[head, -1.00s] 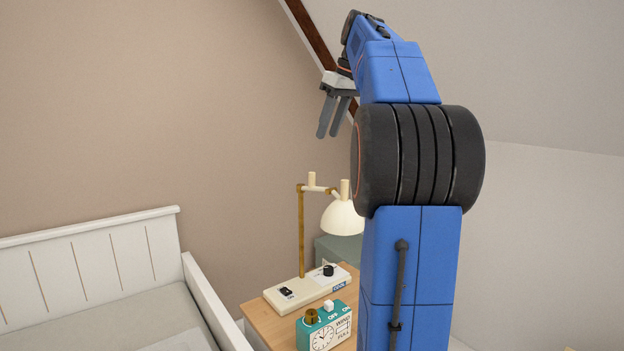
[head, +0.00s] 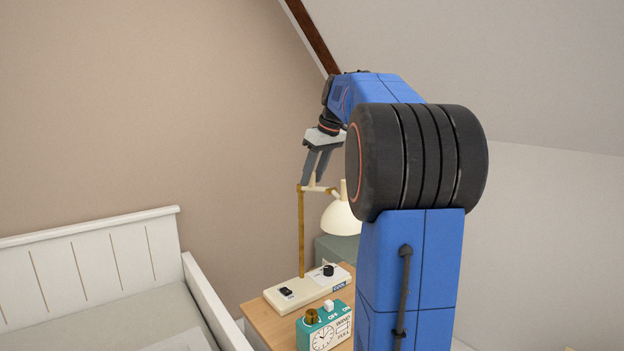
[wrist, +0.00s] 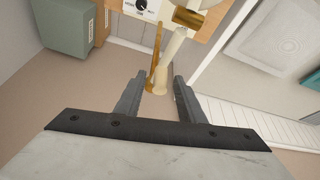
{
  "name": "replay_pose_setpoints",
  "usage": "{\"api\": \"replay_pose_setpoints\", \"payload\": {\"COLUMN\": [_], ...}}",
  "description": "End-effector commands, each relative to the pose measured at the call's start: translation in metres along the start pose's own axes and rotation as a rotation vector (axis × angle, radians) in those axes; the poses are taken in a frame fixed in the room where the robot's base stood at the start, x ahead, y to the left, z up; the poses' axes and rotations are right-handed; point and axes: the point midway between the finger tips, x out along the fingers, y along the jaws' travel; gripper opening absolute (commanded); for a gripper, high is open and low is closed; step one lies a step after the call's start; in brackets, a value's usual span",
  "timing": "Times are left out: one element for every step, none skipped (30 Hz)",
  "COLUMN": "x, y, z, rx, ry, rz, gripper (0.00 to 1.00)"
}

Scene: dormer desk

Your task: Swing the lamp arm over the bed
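The lamp has a brass post (head: 301,232) on a cream base (head: 306,288), with a short cream arm and a cream shade (head: 341,216) pointing right, away from the bed. A cream upright peg (head: 312,181) stands on the arm near the post. My gripper (head: 309,181) is open, pointing down just above the lamp arm. In the wrist view the peg (wrist: 162,75) lies between the two spread fingers, and the fingers show clear gaps to it. The white bed (head: 95,260) is at the left.
The lamp stands on a wooden bedside table (head: 260,309). A teal alarm clock (head: 325,328) sits in front of the base. A grey-green box (head: 336,249) is behind the shade. A sloped ceiling with a dark beam (head: 313,38) rises above.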

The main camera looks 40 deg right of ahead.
Motion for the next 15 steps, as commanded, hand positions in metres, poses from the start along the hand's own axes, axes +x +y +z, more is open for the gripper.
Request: {"api": "replay_pose_setpoints", "payload": {"x": [0.0045, 0.0065, 0.0084, 0.0096, 0.0104, 0.0113, 0.0117, 0.0119, 0.0120, 0.0120, 0.0120, 0.0120, 0.0120, 0.0120, 0.0119], "y": [-0.0005, -0.0005, -0.0004, -0.0003, -0.0002, -0.0002, -0.0001, -0.0001, -0.0001, -0.0001, -0.0001, 0.0000, 0.0000, -0.0001, 0.0000], "z": [0.0004, 0.0004, 0.0003, 0.0002, 0.0001, 0.0001, 0.0001, 0.0001, 0.0001, 0.0001, 0.0001, 0.0001, 0.0001, 0.0002, 0.0002], "rx": [0.000, 0.000, 0.000, 0.000, 0.000, 0.000, 0.000, 0.000, 0.000, 0.000, 0.000, 0.000, 0.000, 0.000, 0.000], "ry": [-0.001, -0.001, -0.001, -0.001, 0.000, 0.000, 0.000, 0.000, 0.000, 0.000, 0.000, 0.000, 0.000, 0.000, 0.000], "rz": [-0.002, -0.001, -0.001, 0.000, 0.000, 0.000, 0.000, 0.000, 0.000, 0.000, 0.000, 0.000, 0.000, 0.000, 0.000], "gripper": [0.36, 0.36, 0.36, 0.36, 0.36, 0.36, 0.36, 0.36, 0.36, 0.36, 0.36, 0.36, 0.36, 0.36, 0.26]}}
